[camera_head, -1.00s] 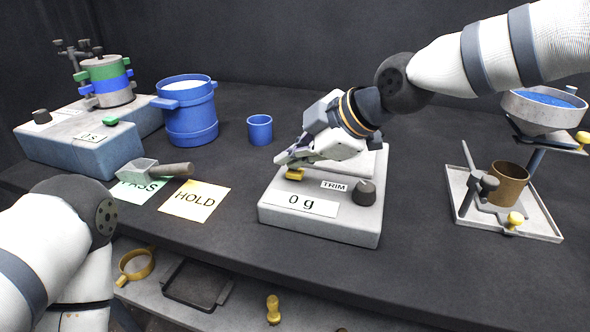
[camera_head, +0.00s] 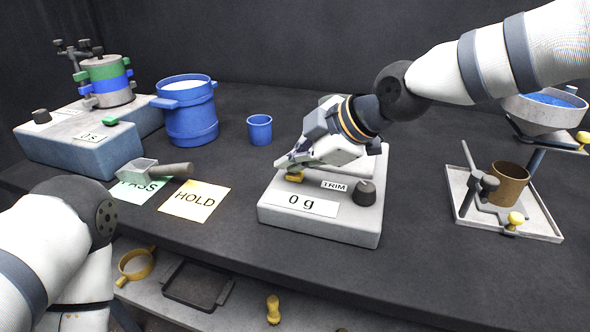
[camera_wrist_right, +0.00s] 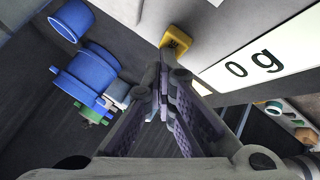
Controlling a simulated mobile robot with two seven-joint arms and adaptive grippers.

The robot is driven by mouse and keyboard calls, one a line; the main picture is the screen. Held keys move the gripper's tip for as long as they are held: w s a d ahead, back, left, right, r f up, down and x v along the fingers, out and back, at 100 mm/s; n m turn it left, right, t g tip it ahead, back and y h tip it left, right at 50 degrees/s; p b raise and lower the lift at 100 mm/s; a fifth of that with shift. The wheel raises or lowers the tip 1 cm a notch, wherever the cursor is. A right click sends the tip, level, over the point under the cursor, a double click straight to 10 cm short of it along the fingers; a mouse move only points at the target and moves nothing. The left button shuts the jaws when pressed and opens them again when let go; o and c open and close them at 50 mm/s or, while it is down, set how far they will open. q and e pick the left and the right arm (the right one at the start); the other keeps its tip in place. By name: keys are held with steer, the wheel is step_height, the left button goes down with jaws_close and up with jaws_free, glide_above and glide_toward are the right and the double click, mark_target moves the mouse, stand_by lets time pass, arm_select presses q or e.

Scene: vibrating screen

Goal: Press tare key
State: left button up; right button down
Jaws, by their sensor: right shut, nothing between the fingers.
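The scale (camera_head: 320,229) stands on the bench with a display reading "0 g". Its yellow key (camera_head: 294,177) is at the left of the top, beside the TRIM label and dark knob. My right gripper (camera_head: 284,164) is shut and empty, its fingertips right over the yellow key. In the right wrist view the shut fingertips (camera_wrist_right: 163,72) overlap the lower edge of the yellow key (camera_wrist_right: 176,38). I cannot tell for sure whether they touch it or how far it is pressed. My left gripper is out of view; only the left arm shows.
Left of the scale are a HOLD card (camera_head: 195,201), a scoop (camera_head: 160,170), a blue cup (camera_head: 260,129) and a blue bucket (camera_head: 190,125). To the right stands a tray (camera_head: 535,226) with a brown cup (camera_head: 508,181). Bare bench lies between.

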mark_target(293, 176)
steer(key=shift+r, duration=0.1)
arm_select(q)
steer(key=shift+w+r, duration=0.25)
arm_select(e)
steer(key=shift+r, duration=0.8)
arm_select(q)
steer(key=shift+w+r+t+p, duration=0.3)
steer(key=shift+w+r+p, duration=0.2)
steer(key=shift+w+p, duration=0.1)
arm_select(e)
step_height(293, 176, up, 5)
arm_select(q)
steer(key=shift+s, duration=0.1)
